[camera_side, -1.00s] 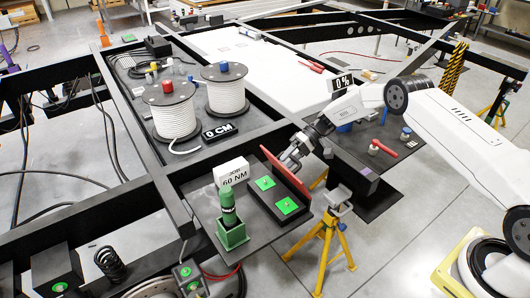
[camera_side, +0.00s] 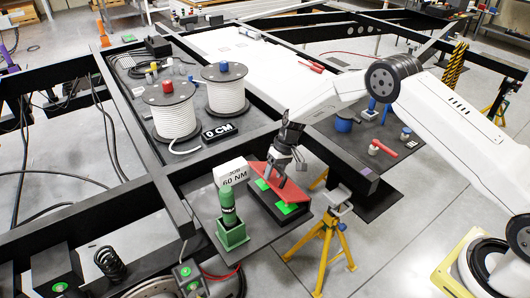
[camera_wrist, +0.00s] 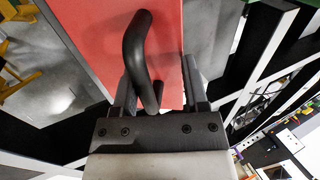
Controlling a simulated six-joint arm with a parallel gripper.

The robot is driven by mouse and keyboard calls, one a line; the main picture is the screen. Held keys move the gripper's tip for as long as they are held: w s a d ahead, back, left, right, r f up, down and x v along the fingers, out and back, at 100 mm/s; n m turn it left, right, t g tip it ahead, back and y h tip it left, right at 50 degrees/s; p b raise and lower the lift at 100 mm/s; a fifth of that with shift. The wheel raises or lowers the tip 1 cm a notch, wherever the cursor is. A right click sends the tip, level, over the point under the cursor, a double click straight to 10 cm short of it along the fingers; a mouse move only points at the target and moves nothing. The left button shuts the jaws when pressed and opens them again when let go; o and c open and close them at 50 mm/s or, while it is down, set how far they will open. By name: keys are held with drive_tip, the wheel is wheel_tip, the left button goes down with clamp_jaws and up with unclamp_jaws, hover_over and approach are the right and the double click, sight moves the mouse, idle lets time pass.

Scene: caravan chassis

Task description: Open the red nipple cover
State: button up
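The red cover (camera_side: 292,190) is a flat plate tilted low over a dark box on the small table in the side view. Green patches (camera_side: 287,209) on the box still show along its front edge. In the wrist view the cover (camera_wrist: 92,42) fills the upper middle and carries a bent black handle (camera_wrist: 136,55). My gripper (camera_side: 272,180) is down at the cover's upper face. In the wrist view my gripper's fingers (camera_wrist: 160,88) stand apart on both sides of the handle, with gaps visible. The fingertips are partly hidden, and contact with the handle cannot be told.
A white block reading 60 NM (camera_side: 232,171) stands just left of the cover. A green holder with a green cylinder (camera_side: 231,222) stands in front of it. Two cable spools (camera_side: 226,90) stand behind on the chassis. A yellow stand (camera_side: 325,245) is at the right.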

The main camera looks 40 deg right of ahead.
sight(279, 172)
drive_tip(key=shift+a+f+h, duration=0.55)
drive_tip(key=shift+a+h, duration=0.15)
drive_tip(key=shift+h, duration=0.4)
drive_tip(key=r, duration=0.3)
drive_tip(key=s+d+r, duration=0.1)
drive_tip(key=r, duration=0.2)
drive_tip(key=d+r, duration=0.1)
drive_tip(key=r, duration=0.2)
drive_tip(key=shift+s+d+r, duration=0.1)
drive_tip(key=shift+s+r, duration=0.05)
drive_tip(key=s+d+r, duration=0.1)
drive_tip(key=s+r, duration=0.2)
drive_tip(key=s, duration=0.4)
drive_tip(key=s+d+r+t+h, duration=0.1)
drive_tip(key=s+d+r, duration=0.1)
drive_tip(key=s, duration=0.6)
drive_tip(key=s+d+r+t+h, duration=0.1)
drive_tip(key=s+r, duration=0.3)
drive_tip(key=s, duration=0.3)
drive_tip(key=shift+s+d+r, duration=0.15)
drive_tip(key=shift+d+r, duration=0.15)
